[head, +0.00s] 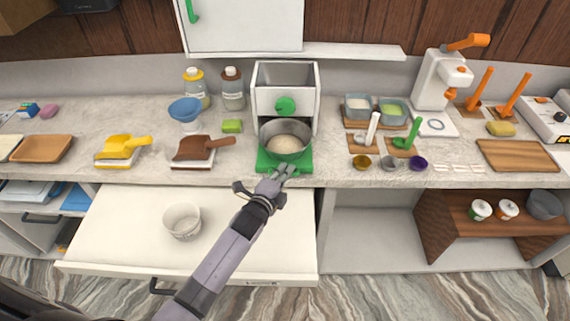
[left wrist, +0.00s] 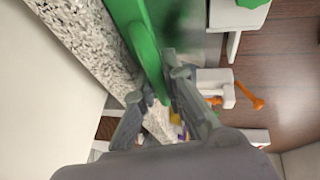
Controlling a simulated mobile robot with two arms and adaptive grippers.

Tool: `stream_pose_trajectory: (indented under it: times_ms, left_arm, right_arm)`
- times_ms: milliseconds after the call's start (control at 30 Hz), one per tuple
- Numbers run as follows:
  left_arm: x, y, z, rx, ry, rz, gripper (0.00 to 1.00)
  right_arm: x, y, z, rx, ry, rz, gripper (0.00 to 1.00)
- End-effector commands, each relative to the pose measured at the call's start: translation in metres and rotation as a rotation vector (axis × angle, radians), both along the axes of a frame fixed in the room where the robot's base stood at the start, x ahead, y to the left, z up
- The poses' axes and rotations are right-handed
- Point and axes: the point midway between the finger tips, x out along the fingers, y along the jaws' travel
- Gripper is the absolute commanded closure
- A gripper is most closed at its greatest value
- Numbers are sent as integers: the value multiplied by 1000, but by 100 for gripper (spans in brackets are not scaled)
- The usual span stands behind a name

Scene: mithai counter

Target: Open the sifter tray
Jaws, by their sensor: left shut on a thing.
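The sifter (head: 262,101) is a white box with an open hopper and a round green knob (head: 286,105), standing at the back of the counter. Its green tray (head: 266,166) sits low at the front, near the counter edge. A grey metal bowl (head: 285,134) with pale flour or grain stands over the tray. My left gripper (head: 284,172) is at the tray's front edge. In the left wrist view its fingers (left wrist: 158,88) are closed on either side of a green bar (left wrist: 145,45), part of the tray. My right gripper is out of view.
A white drawer (head: 115,225) stands open below the counter, with a white bowl (head: 182,221) in it, left of my arm. Small cups (head: 389,163) and a wooden board (head: 520,156) are to the right.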

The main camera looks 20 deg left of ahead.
Motion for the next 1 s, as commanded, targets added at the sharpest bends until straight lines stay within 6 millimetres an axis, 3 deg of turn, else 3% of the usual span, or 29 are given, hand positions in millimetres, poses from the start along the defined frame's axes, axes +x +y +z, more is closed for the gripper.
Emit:
stream_pose_trajectory:
  times_ms: [133, 533, 567, 700, 1000]
  left_arm:
    - [-6, -1, -2, 3, 6, 1, 100]
    - [-8, -1, -3, 3, 5, 1, 100]
    - [-8, -1, -3, 3, 5, 1, 89]
    - [-7, -1, -2, 2, 4, 0, 80]
    - [-8, -2, -2, 1, 3, 1, 80]
  right_arm:
    - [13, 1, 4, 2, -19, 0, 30]
    - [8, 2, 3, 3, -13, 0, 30]
    - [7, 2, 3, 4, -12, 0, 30]
    - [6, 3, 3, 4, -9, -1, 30]
    - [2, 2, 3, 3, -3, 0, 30]
